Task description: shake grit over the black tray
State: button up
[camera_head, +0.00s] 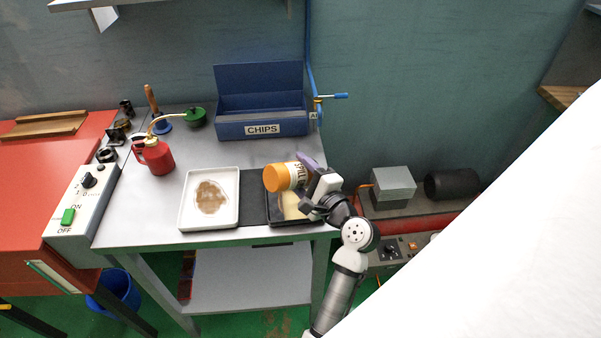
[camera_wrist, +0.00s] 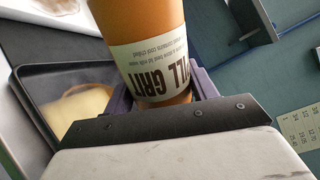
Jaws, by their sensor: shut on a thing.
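An orange shaker bottle (camera_head: 277,178) with a white label ending in "ILL GRIT" is held in my gripper (camera_head: 308,172). In the wrist view the bottle (camera_wrist: 150,30) sits between the purple fingers of my gripper (camera_wrist: 163,92), shut on it. In the head view it is tipped on its side above the black tray, its orange end to the left. The black tray (camera_head: 275,221) lies at the bench's right front, partly hidden by bottle and gripper. It shows in the wrist view too (camera_wrist: 38,76), with a pale yellow patch inside. No falling grit is visible.
A white tray (camera_head: 232,222) with a brown patch lies left of the black tray. A red oil can (camera_head: 157,158), a green-topped item (camera_head: 195,117) and a blue CHIPS bin (camera_head: 262,127) stand behind. A control box (camera_head: 80,200) is at left.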

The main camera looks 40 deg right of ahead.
jog(key=shift+w, duration=0.15)
jog(key=shift+w+d, duration=0.6)
jog(key=shift+w, duration=0.35)
jog(key=shift+w+d, duration=0.55)
jog(key=shift+w, duration=0.35)
jog(key=shift+w+d, duration=0.35)
jog(key=shift+w, duration=0.3)
jog(key=shift+w+d, duration=0.4)
jog(key=shift+w, duration=0.25)
jog(key=shift+w+d, duration=0.35)
jog(key=shift+w, duration=0.3)
jog(key=shift+a, duration=0.1)
jog(key=shift+w+a, duration=0.55)
jog(key=shift+a, duration=0.4)
jog(key=shift+w+a, duration=0.55)
jog(key=shift+a, duration=0.35)
